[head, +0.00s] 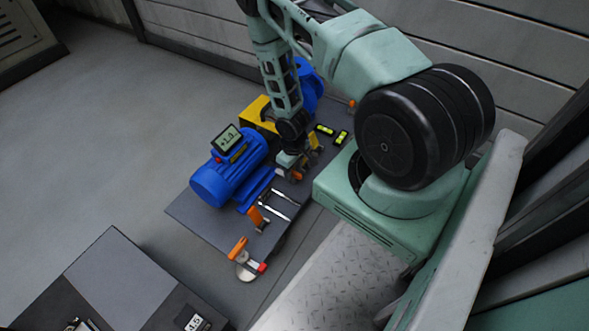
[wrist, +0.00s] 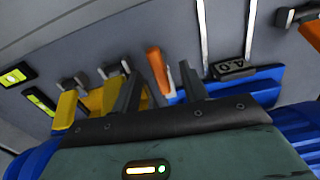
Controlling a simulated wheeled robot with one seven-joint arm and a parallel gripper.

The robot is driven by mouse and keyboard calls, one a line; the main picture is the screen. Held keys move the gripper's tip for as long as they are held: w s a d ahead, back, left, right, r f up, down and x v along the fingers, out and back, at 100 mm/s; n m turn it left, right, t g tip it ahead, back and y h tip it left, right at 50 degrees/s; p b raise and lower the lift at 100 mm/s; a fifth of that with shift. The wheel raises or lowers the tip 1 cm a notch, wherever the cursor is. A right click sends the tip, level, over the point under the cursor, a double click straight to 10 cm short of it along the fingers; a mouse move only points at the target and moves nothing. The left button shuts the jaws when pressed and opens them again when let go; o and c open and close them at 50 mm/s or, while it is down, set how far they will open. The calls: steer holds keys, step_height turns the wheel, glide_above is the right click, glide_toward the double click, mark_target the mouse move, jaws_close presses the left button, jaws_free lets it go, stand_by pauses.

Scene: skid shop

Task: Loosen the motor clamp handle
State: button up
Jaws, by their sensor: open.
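An orange clamp handle (wrist: 158,70) shows in the wrist view, upright in the picture between my two dark fingers. My gripper (wrist: 160,78) is open around it; I cannot tell whether either finger touches it. In the head view my gripper (head: 288,160) is low beside the blue motor (head: 232,172), and an orange handle (head: 297,175) shows partly just below it. The motor has a small display on top. The clamp's base is hidden by my gripper.
Other orange handles (head: 255,217) (head: 237,248) stand along the dark plate (head: 190,212). Two silver rods (head: 278,204) lie near the motor. A yellow block (head: 258,114), another blue machine and two green levels (head: 325,130) are behind. Grey floor is clear at left.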

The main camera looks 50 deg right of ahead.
mark_target(293, 172)
steer(key=shift+r+p, duration=2.85)
steer(key=shift+r, duration=0.5)
